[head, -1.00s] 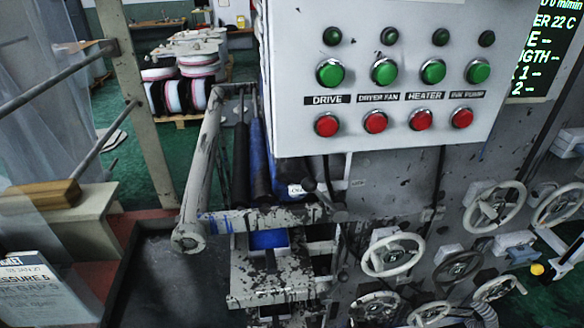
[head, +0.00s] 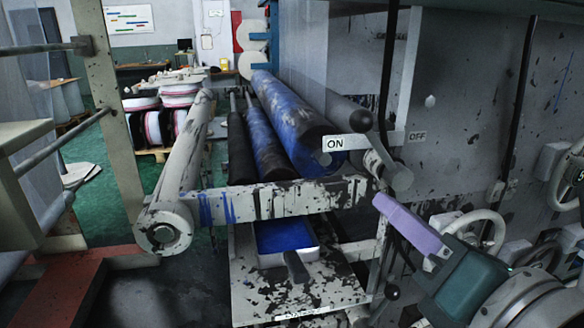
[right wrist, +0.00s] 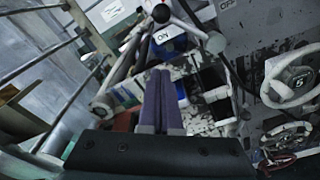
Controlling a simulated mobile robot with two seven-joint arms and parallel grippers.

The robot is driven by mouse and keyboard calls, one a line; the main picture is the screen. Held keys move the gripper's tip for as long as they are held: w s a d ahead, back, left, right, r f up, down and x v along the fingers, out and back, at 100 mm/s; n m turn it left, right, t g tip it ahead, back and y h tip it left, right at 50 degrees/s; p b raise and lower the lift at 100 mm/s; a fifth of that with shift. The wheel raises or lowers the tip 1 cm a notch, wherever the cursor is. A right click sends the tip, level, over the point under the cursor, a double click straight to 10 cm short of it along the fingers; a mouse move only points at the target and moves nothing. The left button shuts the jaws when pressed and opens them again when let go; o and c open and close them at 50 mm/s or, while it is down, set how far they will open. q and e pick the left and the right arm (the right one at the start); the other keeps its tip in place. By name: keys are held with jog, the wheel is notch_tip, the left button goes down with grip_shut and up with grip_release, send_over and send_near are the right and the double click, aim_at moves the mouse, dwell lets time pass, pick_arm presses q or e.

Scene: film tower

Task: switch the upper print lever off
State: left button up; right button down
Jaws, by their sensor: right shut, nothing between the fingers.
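The upper print lever (head: 349,110) has a dark ball knob and a grey arm running down to a round pivot on the machine's side. It leans left, over the white ON label (head: 335,143); the OFF label (head: 417,136) is to its right. In the right wrist view, the knob (right wrist: 161,13) is at the top, above the ON label (right wrist: 165,38). My right gripper (head: 380,203), with purple fingers, is shut and empty, below the lever's pivot in the head view. Its fingers (right wrist: 158,72) point toward the lever, apart from the knob. My left gripper is out of view.
Blue and dark rollers (head: 283,118) lie left of the lever, behind a paint-chipped frame bar (head: 270,203). Another dark knob (head: 392,292) sits lower down. Handwheels (head: 478,228) are at the right. A blue tray (head: 284,236) is below the bar.

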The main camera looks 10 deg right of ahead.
aim_at(381, 152)
jog(key=shift+a, duration=0.1)
jog(key=shift+w, duration=0.1)
jog(key=w+d+r+p, duration=0.1)
jog(key=w+r+p, duration=0.1)
jog(key=w, duration=0.9)
jog(key=shift+r+p, duration=0.2)
jog(key=shift+p, duration=0.4)
jog(key=shift+w+d, duration=0.1)
